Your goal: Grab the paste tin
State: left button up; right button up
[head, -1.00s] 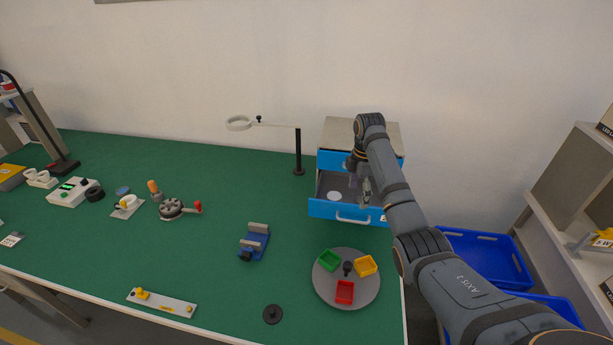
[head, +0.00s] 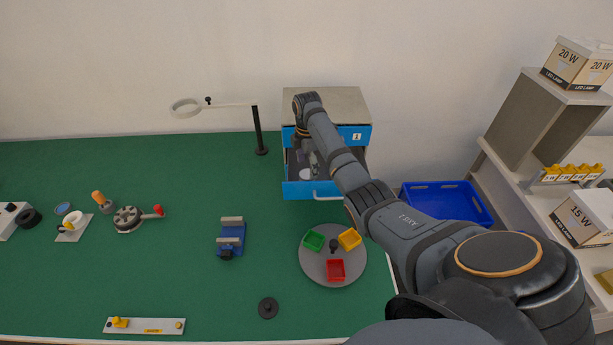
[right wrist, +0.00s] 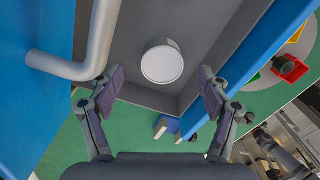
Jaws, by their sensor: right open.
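The paste tin, a small round tin with a pale lid (right wrist: 162,64), sits on the grey floor of the open blue drawer. It also shows in the head view as a small pale disc (head: 305,174). My right gripper (right wrist: 161,82) is open, with its two fingers spread on either side of the tin's near edge in the right wrist view. Nothing is between the fingertips, and no contact with the tin shows. In the head view the right gripper (head: 311,160) is over the drawer, partly hidden by its own arm. My left gripper is not in view.
The blue drawer front with its bar handle (right wrist: 95,50) stands close beside the right gripper. A grey turntable (head: 312,269) with coloured bins and a blue vise (head: 230,240) stand in front of the cabinet (head: 335,100). A magnifier lamp (head: 259,130) stands left of it.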

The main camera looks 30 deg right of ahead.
aim_at(307, 174)
jog(key=f, duration=0.2)
jog(key=shift+s+a+f+p, duration=0.1)
jog(key=shift+s+f+p, duration=0.15)
jog(key=shift+f+p, duration=0.1)
jog(key=shift+w+f, duration=0.15)
jog(key=shift+f, duration=0.5)
jog(key=c, duration=0.8)
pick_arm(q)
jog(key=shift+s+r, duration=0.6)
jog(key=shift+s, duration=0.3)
pick_arm(e)
jog(key=c, duration=0.6)
